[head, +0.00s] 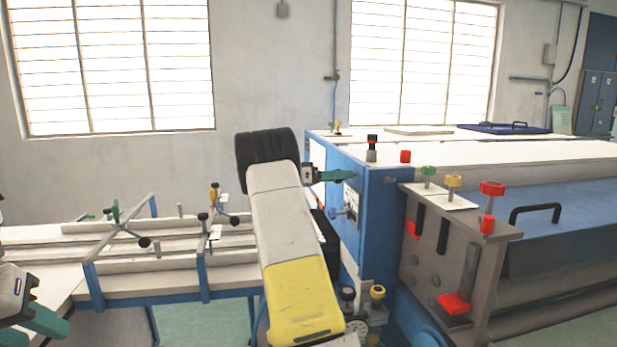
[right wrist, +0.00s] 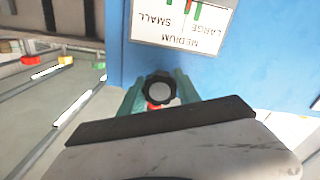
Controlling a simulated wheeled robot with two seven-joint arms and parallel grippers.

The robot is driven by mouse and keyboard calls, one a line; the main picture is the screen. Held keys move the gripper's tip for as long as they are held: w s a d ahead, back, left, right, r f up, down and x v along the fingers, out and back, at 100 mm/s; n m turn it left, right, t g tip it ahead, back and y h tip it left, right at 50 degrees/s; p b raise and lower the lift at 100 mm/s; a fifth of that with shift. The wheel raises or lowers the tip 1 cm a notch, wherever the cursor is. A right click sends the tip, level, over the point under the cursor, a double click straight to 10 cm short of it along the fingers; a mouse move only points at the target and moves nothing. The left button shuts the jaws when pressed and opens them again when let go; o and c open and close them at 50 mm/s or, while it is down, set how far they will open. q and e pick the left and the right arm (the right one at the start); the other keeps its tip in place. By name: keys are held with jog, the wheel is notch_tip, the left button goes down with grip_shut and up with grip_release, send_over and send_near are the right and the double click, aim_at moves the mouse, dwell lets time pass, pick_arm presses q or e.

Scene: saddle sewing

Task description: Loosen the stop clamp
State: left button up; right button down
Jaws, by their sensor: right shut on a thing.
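The stop clamp appears as a round black knob with a grey centre (right wrist: 159,90) in the right wrist view. It sits in front of the blue side panel (right wrist: 125,45), and a bit of red shows just below it. My right gripper (right wrist: 160,92) has its green fingers on both sides of this knob and is shut on it. In the head view my right gripper (head: 340,176) points right at the blue panel, and the knob cannot be made out there. My left gripper (head: 40,318) is partly in view at the lower left edge, away from the machine; its opening cannot be judged.
A white label (right wrist: 180,22) reading LARGE, SMALL and MEDIUM is on the panel beside the knob. Below my right gripper a small lever (head: 341,212) sticks out. A rail table (head: 180,280) with star knobs stands left, and a grey plate (head: 440,250) with red knobs right.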

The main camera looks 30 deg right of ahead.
jog(key=n, duration=1)
jog(key=shift+w, duration=0.1)
jog(key=n, duration=0.4)
jog(key=shift+n, duration=0.3)
jog(key=n, duration=0.4)
jog(key=shift+f+n, duration=0.1)
jog(key=shift+n, duration=0.2)
jog(key=c, duration=0.9)
grip_release()
jog(key=shift+o, duration=0.2)
